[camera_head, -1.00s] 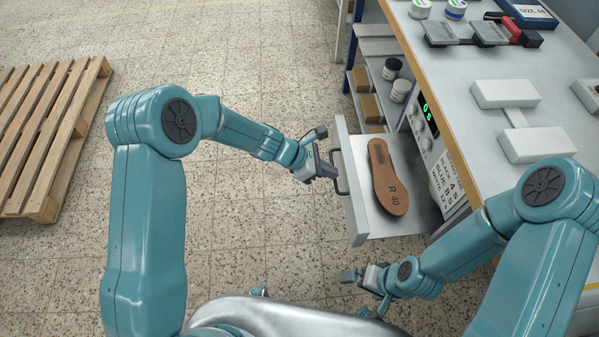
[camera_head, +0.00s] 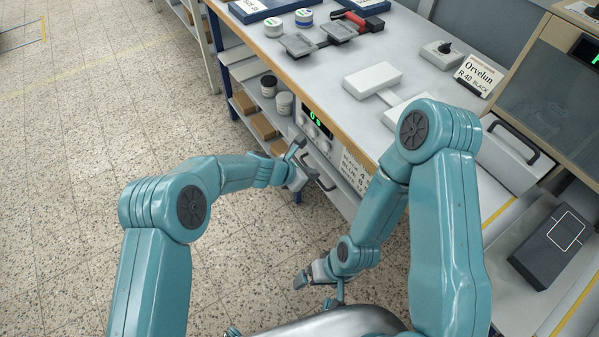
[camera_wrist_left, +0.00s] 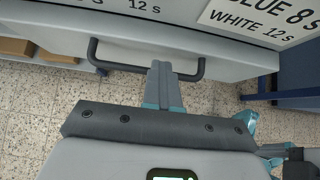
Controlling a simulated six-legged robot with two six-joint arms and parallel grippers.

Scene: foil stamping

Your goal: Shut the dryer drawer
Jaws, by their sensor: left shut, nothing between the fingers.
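The dryer (camera_head: 312,133) with its green display is built into the bench front. Its drawer now sits in against the dryer, with no open tray or insole in sight. The drawer's dark handle (camera_head: 326,183) is partly covered by my left gripper (camera_head: 303,176) in the head view. In the left wrist view, the grey drawer front (camera_wrist_left: 140,47) carries the handle (camera_wrist_left: 108,67). My left gripper (camera_wrist_left: 164,66) is shut and empty, with its tips at the handle; contact is hard to tell. My right gripper (camera_head: 312,275) hangs low over the floor, its jaws unclear.
The bench top (camera_head: 330,101) holds white blocks, a press and small jars. Shelves left of the dryer hold jars and brown boxes (camera_head: 262,127). A sign card (camera_head: 352,172) hangs right of the dryer. The floor to the left is clear.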

